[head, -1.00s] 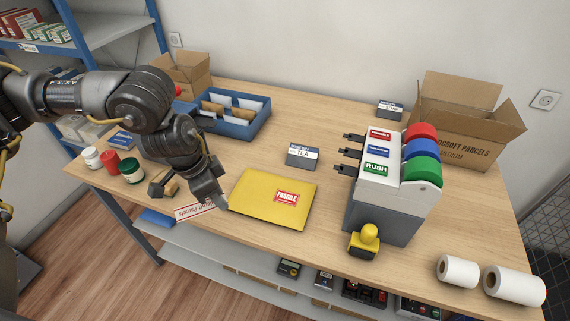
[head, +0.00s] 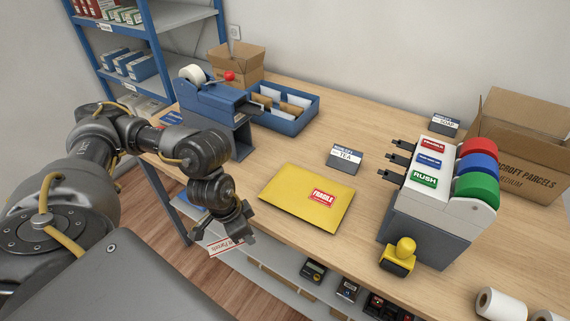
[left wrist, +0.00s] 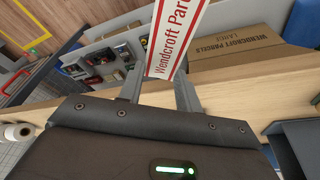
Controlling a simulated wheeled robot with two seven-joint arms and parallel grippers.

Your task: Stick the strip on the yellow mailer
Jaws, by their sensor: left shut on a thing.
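The yellow mailer (head: 290,194) lies flat on the counter, with a red FRAGILE label (head: 322,196) near its right end. My left gripper (head: 226,238) is shut on a white strip (head: 224,247) with red edges and the words Wendcroft Parcels. It holds the strip left of the mailer, off the counter's front edge and apart from the mailer. In the left wrist view the strip (left wrist: 178,35) stands up between the two fingers. My right gripper is not in view.
A label dispenser (head: 433,205) with red, blue and green rolls stands right of the mailer, a yellow-handled stamp (head: 398,255) before it. A blue tape dispenser (head: 215,105) and blue tray (head: 285,117) are behind. A TEA box (head: 344,159) lies beyond the mailer.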

